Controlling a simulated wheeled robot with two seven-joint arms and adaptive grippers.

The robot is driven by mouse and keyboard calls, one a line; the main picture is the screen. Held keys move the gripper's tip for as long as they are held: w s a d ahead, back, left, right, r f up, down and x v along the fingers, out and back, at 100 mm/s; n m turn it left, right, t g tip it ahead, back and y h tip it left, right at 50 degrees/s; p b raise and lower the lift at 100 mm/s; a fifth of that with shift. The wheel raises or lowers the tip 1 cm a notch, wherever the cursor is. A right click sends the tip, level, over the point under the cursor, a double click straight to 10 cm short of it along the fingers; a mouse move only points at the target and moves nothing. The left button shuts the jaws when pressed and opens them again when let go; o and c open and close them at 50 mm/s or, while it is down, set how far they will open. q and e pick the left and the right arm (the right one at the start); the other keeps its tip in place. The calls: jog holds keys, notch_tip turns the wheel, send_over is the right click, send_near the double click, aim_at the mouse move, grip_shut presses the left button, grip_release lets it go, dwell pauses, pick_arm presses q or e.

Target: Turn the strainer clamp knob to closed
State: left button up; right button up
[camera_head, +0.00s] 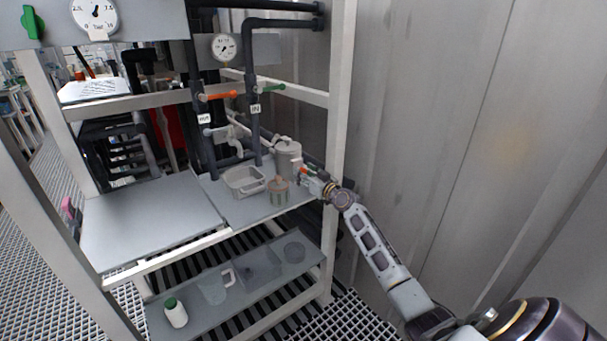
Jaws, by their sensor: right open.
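A grey cylindrical strainer housing (288,157) stands on the right part of the middle shelf, below the pipe labelled IN. Its clamp knob is too small to make out clearly, and my gripper lies close to that side. My right gripper (306,173) reaches in from the right, just right of the housing and low beside it. It is open; whether it touches the housing cannot be told. My left gripper is not in view.
A grey tray (243,181) and a small basket-like vessel (278,190) stand in front of the housing. A frame post (339,110) rises close behind my right wrist. Red (220,96) and green (270,87) valve handles sit above. The left shelf (150,220) is clear.

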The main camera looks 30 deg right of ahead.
jog(key=shift+w, duration=0.35)
jog(key=shift+c, duration=0.7)
jog(key=c, duration=0.9)
